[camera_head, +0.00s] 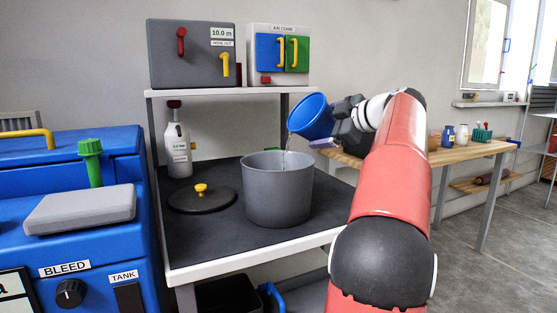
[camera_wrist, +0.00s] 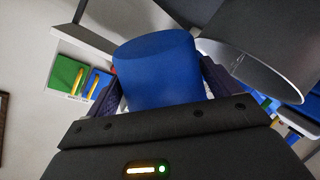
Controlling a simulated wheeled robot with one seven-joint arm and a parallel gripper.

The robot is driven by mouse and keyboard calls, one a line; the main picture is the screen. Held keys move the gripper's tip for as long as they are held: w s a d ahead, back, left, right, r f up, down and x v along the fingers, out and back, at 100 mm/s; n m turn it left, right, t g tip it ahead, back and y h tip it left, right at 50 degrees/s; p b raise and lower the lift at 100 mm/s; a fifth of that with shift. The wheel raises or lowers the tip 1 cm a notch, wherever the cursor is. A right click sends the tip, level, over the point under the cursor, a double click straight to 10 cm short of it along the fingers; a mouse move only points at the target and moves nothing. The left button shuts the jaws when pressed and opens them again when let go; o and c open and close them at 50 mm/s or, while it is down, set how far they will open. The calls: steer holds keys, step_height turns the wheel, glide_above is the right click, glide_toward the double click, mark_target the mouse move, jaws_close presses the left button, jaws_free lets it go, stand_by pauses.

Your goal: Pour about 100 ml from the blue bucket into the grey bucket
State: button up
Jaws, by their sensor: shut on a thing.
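The blue bucket (camera_head: 312,115) is held in the air above the right side of the grey bucket, tilted with its mouth toward the lower left. A thin stream of water (camera_head: 286,145) falls from its lip toward the mouth of the grey bucket (camera_head: 278,195). The grey bucket stands upright on the dark bench top; the water level inside it is hidden. My gripper (camera_head: 338,118) is shut on the blue bucket. In the wrist view the blue bucket (camera_wrist: 158,72) sits between both fingers, with the grey bucket (camera_wrist: 265,50) beside it.
A black lid (camera_head: 203,200) with a yellow knob lies left of the grey bucket. A white bottle (camera_head: 178,150) stands behind the lid. A shelf above carries a grey box (camera_head: 192,58) and a blue-green cabinet (camera_head: 282,53). A blue machine (camera_head: 90,200) stands at the left.

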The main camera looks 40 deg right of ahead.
steer(key=shift+a+r, duration=0.2)
steer(key=shift+r, duration=0.05)
steer(key=shift+d+f+m+t+y+b, duration=0.2)
steer(key=shift+f+m+t+y+b, duration=0.2)
steer(key=shift+f+m+y+b, duration=0.4)
steer(key=shift+r, duration=0.15)
stand_by(1.0)
steer(key=shift+s+d+r+m+p, duration=0.1)
steer(key=shift+s+d+m+p, duration=0.05)
steer(key=shift+d+m+p, duration=0.4)
step_height(320, 180, down, 8)
steer(key=d+m+t+y+b, duration=0.1)
steer(key=d+m+t+b, duration=0.1)
steer(key=m+b, duration=0.3)
steer(key=shift+s+d+f+b, duration=0.2)
steer(key=shift+s+d+b, duration=0.2)
steer(key=shift+b, duration=0.8)
steer(key=shift+f, duration=0.1)
